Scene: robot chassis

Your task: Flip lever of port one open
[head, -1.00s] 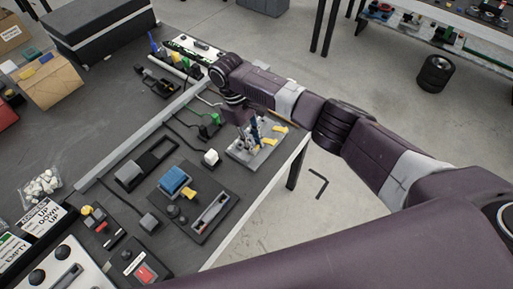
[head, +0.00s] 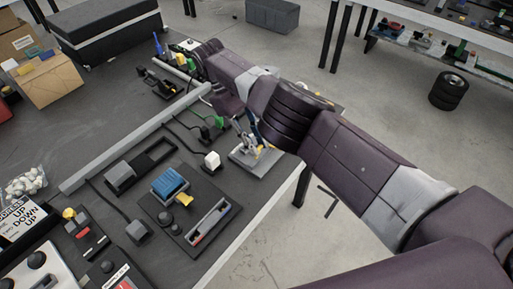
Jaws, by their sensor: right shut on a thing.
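A board (head: 187,45) with white and green parts lies at the far edge of the dark bench. My left gripper is out of view.
A blue block (head: 170,184) sits on a black panel in front. A grey rail (head: 136,137) crosses the bench. A black case (head: 106,22) stands behind.

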